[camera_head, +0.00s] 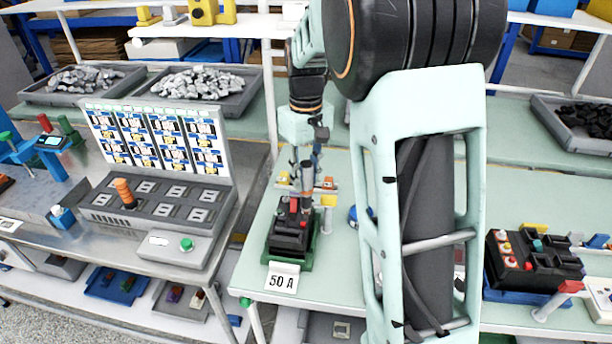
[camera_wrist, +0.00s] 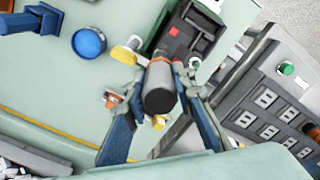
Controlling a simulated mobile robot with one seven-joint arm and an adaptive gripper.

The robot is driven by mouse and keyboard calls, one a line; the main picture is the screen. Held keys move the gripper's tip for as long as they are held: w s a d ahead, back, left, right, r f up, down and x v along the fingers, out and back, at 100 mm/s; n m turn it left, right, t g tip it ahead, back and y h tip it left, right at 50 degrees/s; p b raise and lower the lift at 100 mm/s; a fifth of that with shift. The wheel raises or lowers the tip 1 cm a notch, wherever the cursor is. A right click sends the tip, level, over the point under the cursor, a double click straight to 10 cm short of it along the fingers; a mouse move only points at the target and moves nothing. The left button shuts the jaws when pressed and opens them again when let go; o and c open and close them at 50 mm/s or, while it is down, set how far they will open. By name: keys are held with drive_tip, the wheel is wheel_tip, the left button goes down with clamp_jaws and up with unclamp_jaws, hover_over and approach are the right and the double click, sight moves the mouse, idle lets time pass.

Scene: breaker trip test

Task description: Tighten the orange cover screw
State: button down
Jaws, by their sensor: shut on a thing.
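My gripper (camera_head: 306,182) is shut on a dark, upright cylindrical tool with an orange band, which looks like a screwdriver. The wrist view shows the tool (camera_wrist: 160,88) between the two fingers of my gripper (camera_wrist: 161,66). The breaker also shows in the wrist view (camera_wrist: 186,38), with a red part on top. The tool and fingers hide the tool's tip and the orange cover screw; I cannot tell whether they touch.
A yellow-topped post (camera_head: 327,215) stands right beside the breaker. A blue round object (camera_wrist: 88,42) lies nearby. Left is a grey test panel (camera_head: 150,205) with an orange-handled piece (camera_head: 124,192). Another breaker unit (camera_head: 530,262) stands at right, beyond my arm.

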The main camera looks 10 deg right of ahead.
sight(306, 164)
drive_tip(key=shift+r+p, duration=1.7)
drive_tip(key=shift+r, duration=0.75)
